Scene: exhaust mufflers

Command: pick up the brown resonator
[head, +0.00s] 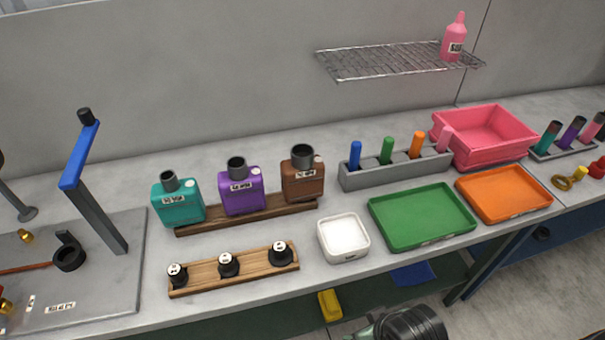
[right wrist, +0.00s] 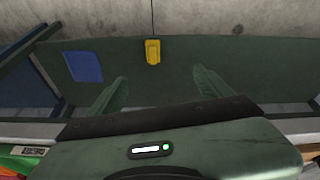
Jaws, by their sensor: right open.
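The brown resonator (head: 302,183) is a boxy part with a dark open pipe on top and a white label. It stands upright at the right end of a dark wooden rack (head: 250,215), beside a purple resonator (head: 241,193) and a teal one (head: 178,202). In the head view only part of my right arm shows at the bottom edge, below the bench front; its fingers are hidden there. In the right wrist view my right gripper (right wrist: 160,88) is open and empty, its two green fingers apart over the lower shelf. My left gripper is not in view.
A wooden strip with several black fittings (head: 232,272) lies in front of the rack. A white tray (head: 343,238), green tray (head: 422,216) and orange tray (head: 503,193) stand to the right. A grey holder (head: 395,172) with colored tubes is behind. A wire shelf (head: 398,60) hangs above.

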